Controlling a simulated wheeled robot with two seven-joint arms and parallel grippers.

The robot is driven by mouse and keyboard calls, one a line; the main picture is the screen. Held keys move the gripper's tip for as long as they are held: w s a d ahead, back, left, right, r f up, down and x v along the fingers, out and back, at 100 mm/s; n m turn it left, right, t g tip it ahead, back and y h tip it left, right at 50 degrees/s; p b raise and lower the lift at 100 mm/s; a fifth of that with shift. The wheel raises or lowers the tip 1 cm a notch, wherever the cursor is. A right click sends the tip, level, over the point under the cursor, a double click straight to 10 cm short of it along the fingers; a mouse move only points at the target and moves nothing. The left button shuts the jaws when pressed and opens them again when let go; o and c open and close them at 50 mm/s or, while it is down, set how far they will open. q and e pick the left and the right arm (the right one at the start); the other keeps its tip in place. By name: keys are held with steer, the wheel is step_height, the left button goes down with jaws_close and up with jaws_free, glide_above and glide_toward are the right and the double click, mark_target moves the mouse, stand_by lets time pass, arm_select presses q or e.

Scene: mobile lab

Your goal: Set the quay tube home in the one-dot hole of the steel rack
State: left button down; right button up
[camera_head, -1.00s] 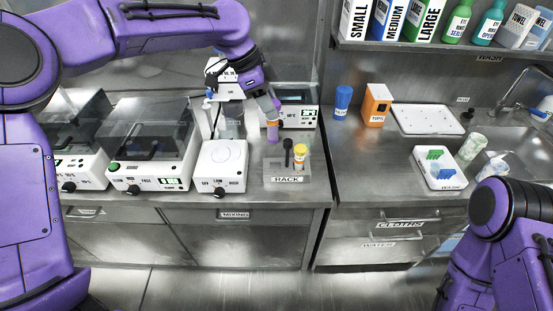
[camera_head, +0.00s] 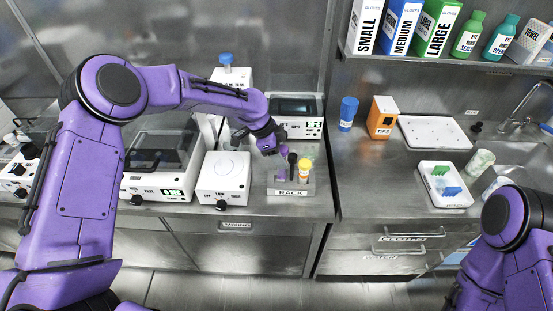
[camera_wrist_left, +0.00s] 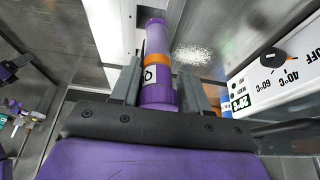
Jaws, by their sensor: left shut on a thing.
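My left gripper (camera_head: 277,153) is shut on a purple tube with an orange band and a white label (camera_wrist_left: 156,75). In the wrist view the tube stands between the two fingers, and the mark on its label is too small to read surely. In the head view the tube's purple lower part (camera_head: 283,174) shows at the left part of the steel rack (camera_head: 291,191). I cannot tell whether its end is in a hole. The rack's dots cannot be made out. My right gripper is out of view; only part of the right arm shows.
A dark slim item (camera_head: 292,160) and a yellow-capped orange tube (camera_head: 304,169) stand in the rack, close to the held tube. A white mixing device (camera_head: 223,178) stands left of the rack. A device with a display (camera_head: 296,110) is behind.

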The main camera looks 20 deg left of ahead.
arm_select(q)
steer(key=shift+s+a+f, duration=0.1)
steer(key=shift+s+f, duration=0.05)
steer(key=shift+f, duration=0.4)
steer(key=shift+s+f, duration=0.15)
steer(key=shift+f, duration=0.35)
steer(key=shift+s+r, duration=0.2)
steer(key=shift+r, duration=0.05)
steer(key=c, duration=0.7)
jaws_free()
steer(key=shift+s+a+r, duration=0.1)
steer(key=shift+s+r, duration=0.15)
steer(key=shift+s, duration=0.25)
steer(key=shift+s+a+r, duration=0.1)
steer(key=shift+s+r, duration=0.15)
steer(key=shift+s, duration=0.25)
steer(key=v, duration=0.4)
steer(key=b+v, duration=0.1)
steer(key=v, duration=0.7)
steer(key=shift+w+d+r+b, duration=0.1)
steer(key=shift+w+b, duration=0.2)
steer(key=shift+b, duration=0.05)
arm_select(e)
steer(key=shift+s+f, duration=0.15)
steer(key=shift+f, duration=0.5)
